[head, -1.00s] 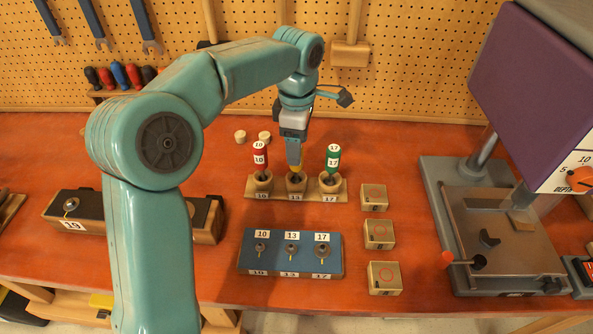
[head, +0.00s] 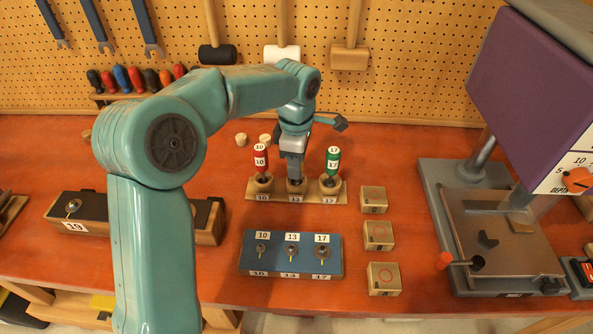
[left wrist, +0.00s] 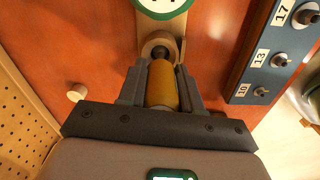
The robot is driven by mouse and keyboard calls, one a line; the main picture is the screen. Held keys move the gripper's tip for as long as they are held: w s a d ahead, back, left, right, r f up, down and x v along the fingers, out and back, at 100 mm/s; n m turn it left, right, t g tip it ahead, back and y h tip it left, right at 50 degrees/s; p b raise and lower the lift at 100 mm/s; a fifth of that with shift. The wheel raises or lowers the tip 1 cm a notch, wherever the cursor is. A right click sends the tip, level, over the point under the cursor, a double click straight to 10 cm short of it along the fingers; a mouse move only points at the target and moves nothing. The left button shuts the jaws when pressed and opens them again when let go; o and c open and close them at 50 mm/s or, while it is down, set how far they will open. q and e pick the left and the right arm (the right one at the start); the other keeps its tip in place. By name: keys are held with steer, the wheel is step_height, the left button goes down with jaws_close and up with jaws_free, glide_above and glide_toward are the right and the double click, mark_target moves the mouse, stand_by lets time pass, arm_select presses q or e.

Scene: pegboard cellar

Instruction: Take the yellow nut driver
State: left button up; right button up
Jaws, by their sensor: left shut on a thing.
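The yellow nut driver (left wrist: 161,84) shows in the left wrist view between the two fingers of my left gripper (left wrist: 160,82). The fingers are shut on its handle. Its lower end stands in the middle cup of the wooden holder (head: 341,197), over the label 13. In the head view my left gripper (head: 295,172) comes straight down over that cup and hides the yellow handle. The red nut driver (head: 261,162), marked 10, stands in the left cup. The green nut driver (head: 333,162), marked 17, stands in the right cup. My right gripper is in neither current view.
A blue board (head: 290,268) with studs marked 10, 13 and 17 lies in front of the holder. Three wooden blocks (head: 379,236) stand to its right. A drill press (head: 490,240) is at the right. A long dark block (head: 90,207) marked 19 is at the left.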

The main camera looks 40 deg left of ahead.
arm_select(q)
steer(key=shift+w+r, duration=0.1)
steer(key=shift+r, duration=0.25)
step_height(320, 180, up, 19)
steer(key=p, duration=0.3)
steer(key=shift+r+p, duration=0.15)
steer(key=shift+p, duration=0.15)
steer(key=o, duration=0.5)
jaws_close()
